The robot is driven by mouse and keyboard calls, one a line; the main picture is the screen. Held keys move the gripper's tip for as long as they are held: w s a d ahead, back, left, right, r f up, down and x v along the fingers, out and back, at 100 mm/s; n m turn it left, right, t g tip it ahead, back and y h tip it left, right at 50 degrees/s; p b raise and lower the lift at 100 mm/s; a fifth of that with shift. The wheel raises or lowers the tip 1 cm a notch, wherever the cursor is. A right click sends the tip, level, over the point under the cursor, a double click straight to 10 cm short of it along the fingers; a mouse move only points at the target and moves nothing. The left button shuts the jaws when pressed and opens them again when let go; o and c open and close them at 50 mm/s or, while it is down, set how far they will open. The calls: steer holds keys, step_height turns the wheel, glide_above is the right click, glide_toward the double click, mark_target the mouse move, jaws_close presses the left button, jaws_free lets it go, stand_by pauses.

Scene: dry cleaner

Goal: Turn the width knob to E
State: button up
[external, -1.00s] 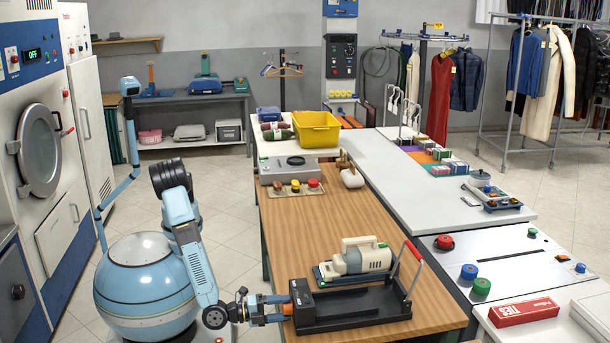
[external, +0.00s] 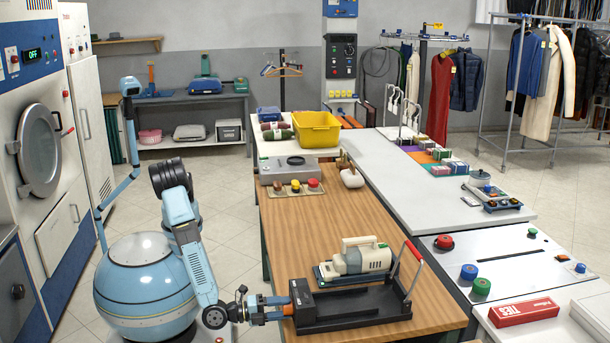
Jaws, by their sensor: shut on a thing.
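A black machine (external: 355,309) with a red lever handle (external: 411,253) sits at the front end of the wooden table. My gripper (external: 284,309) reaches it from the left, level with its left end face. My gripper is shut on a small part at that end, which I take to be the width knob. The fingers hide most of the knob. Its letters and pointer cannot be read from here.
A cream-and-grey appliance (external: 362,260) stands right behind the black machine on the wooden table (external: 310,226). A grey box (external: 290,171) and a tray of knobs (external: 292,188) stand further back. The table's middle is clear. A counter with coloured knobs (external: 481,286) stands to the right.

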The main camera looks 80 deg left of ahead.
steer(key=m, duration=0.7)
steer(key=shift+s+f, duration=0.1)
steer(key=shift+f, duration=0.1)
steer(key=m, duration=0.5)
steer(key=shift+m, duration=0.3)
steer(key=shift+a, duration=0.1)
steer(key=o, duration=0.7)
steer(key=shift+o, duration=0.2)
steer(key=shift+r, duration=0.1)
steer(key=s, duration=1.3)
steer(key=shift+s, duration=0.35)
